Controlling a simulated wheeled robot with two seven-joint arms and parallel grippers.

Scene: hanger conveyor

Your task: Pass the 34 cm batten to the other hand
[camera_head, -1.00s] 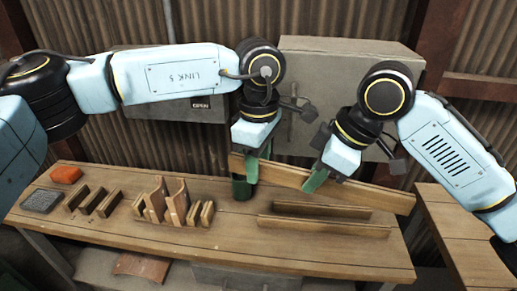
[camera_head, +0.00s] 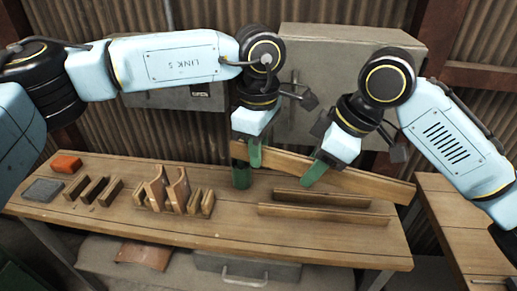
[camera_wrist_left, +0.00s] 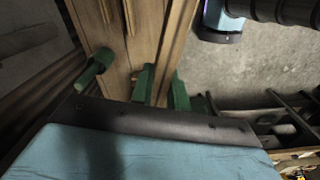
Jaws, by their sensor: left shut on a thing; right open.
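The long wooden batten (camera_head: 365,182) is held above the bench, slanting down to the right in the head view. My left gripper (camera_head: 254,153) is shut on it near its left end. In the left wrist view the batten (camera_wrist_left: 178,38) runs away from between the green fingers of my left gripper (camera_wrist_left: 163,88). My right gripper (camera_head: 314,172) is open at the batten's middle part, with a green finger in front of the batten. Its other finger is hidden, so I cannot tell whether it touches the wood.
Two shorter battens (camera_head: 325,215) lie on the bench (camera_head: 190,238) below. Several wooden holders (camera_head: 165,190), an orange block (camera_head: 66,163) and a grey pad (camera_head: 42,190) are at the left. A grey cabinet (camera_head: 350,50) stands behind.

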